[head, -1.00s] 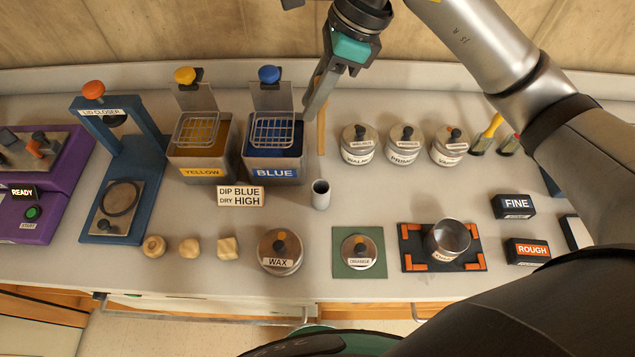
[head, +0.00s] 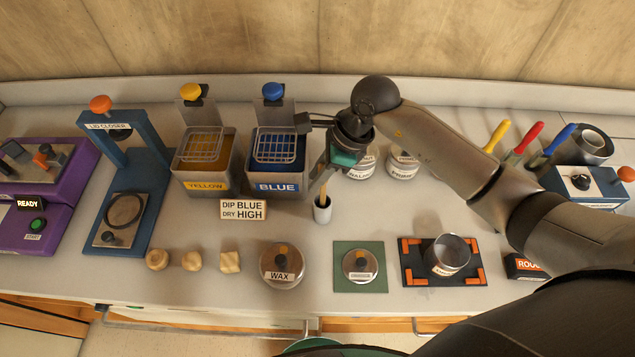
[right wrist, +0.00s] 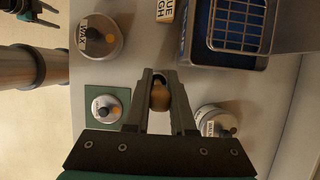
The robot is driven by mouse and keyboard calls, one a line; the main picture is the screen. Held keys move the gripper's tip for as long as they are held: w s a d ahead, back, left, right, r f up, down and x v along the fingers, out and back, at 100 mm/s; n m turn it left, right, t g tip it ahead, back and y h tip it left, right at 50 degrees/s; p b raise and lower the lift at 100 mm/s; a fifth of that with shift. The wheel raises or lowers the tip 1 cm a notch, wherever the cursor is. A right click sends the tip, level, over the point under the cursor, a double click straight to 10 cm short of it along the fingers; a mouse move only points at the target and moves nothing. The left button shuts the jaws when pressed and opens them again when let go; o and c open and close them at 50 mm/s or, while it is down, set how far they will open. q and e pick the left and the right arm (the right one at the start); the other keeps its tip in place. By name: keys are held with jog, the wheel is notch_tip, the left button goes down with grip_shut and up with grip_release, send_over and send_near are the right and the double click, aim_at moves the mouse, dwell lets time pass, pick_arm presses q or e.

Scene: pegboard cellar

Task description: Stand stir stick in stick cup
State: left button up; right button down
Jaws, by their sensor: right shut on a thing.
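My right gripper (head: 320,178) is shut on the wooden stir stick (head: 323,191), just right of the blue tank. In the right wrist view the tan stick (right wrist: 159,97) shows nearly end-on between the fingers (right wrist: 160,82); the cup is not clearly seen there. A dark gripper-like part, perhaps my left gripper (right wrist: 36,10), shows at that view's upper left; its jaws are unclear.
The blue tank (head: 277,187) and its wire basket stand close left of the gripper. Lidded jars (head: 403,168) are to the right. The wax tin (head: 283,264), green mat (head: 346,285) and black fixture (head: 413,280) lie in front.

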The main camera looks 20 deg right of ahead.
notch_tip(320, 180, down, 3)
jog(key=shift+f, duration=0.2)
jog(key=shift+f, duration=0.15)
jog(key=c, duration=0.8)
grip_release()
jog(key=shift+o, duration=0.2)
jog(key=v, duration=1.2)
jog(key=shift+r, duration=0.2)
